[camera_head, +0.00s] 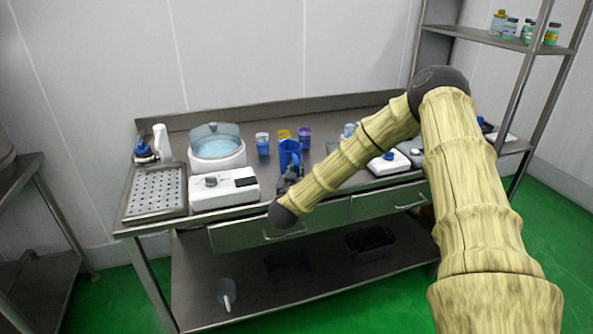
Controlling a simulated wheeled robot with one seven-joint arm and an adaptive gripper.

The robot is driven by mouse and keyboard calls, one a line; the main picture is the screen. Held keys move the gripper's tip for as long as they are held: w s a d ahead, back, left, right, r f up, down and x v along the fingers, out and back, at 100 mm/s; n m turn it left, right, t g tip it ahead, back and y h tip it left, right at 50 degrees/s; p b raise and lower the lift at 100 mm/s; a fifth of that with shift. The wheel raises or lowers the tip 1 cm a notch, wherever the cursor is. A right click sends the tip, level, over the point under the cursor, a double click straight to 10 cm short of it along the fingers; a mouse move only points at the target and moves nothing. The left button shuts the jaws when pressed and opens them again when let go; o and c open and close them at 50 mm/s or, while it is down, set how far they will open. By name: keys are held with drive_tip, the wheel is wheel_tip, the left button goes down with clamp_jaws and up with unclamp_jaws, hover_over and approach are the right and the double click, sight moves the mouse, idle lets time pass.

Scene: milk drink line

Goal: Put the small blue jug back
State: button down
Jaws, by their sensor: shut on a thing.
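The small blue jug (287,149) is upright over the middle of the steel worktop, in front of the small cups. My gripper (288,175) reaches it from the front and is shut on it. The jaws are small and dark in this view, and my arm partly hides them. Whether the jug's base touches the worktop I cannot tell.
Cups in blue (262,146), yellow (283,134) and purple (304,134) stand close behind the jug. A white device with a water bowl (217,148) stands left, beside a perforated drain tray (156,192). A white scale (388,164) stands right. A clear jug (226,291) sits on the lower shelf.

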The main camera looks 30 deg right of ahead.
idle(0.3)
drive_tip(key=c, duration=1.8)
unclamp_jaws()
drive_tip(key=shift+f, duration=0.15)
drive_tip(key=shift+c, duration=0.2)
drive_tip(key=o, duration=0.5)
drive_tip(key=shift+c, duration=0.2)
